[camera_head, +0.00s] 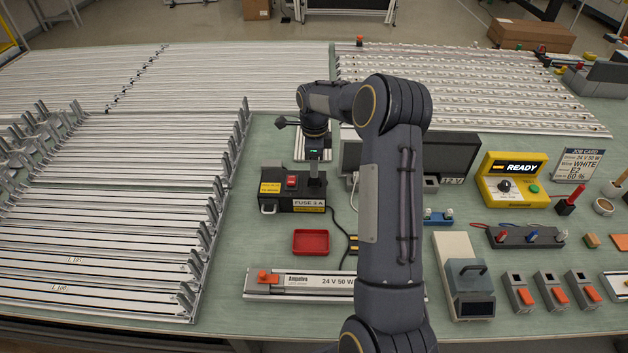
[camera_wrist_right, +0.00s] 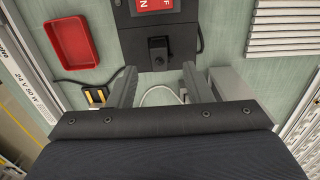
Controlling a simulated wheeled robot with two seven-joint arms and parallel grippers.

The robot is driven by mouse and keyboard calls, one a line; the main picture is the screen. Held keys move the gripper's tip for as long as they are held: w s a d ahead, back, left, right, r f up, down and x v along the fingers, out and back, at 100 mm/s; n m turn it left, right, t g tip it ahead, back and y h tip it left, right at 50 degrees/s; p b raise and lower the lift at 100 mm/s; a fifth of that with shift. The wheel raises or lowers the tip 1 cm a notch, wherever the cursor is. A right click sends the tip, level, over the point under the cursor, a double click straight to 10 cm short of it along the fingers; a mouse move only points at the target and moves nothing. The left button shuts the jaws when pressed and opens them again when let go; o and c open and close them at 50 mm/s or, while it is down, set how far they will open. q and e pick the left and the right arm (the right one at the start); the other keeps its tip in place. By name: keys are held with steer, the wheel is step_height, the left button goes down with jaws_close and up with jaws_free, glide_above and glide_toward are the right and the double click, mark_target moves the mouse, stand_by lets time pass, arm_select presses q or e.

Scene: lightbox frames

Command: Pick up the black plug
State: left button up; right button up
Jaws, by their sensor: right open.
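A black block (camera_wrist_right: 158,50), which looks like the plug, sits at the end of the black fuse box; I cannot tell whether it is plugged in. The fuse box (camera_head: 292,203) has a red switch (camera_head: 292,181) and shows in the wrist view too (camera_wrist_right: 185,32). My right gripper (camera_wrist_right: 159,68) is open and empty, its two fingers on either side of the black block in that view, apart from it. In the head view the right gripper (camera_head: 316,178) points down over the box's right end, where it hides the block. My left gripper is not in view.
A red tray (camera_head: 311,242) lies in front of the box. A black cable runs to a black piece with yellow strips (camera_wrist_right: 96,96). A dark 12 V unit (camera_head: 455,158) stands behind my arm. A lamp bar (camera_head: 310,284) lies in front. Long rails fill the left side.

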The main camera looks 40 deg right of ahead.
mark_target(315, 181)
step_height(315, 181, down, 4)
steer(key=shift+b, duration=0.75)
steer(key=shift+c, duration=0.4)
steer(key=shift+r, duration=0.1)
jaws_close()
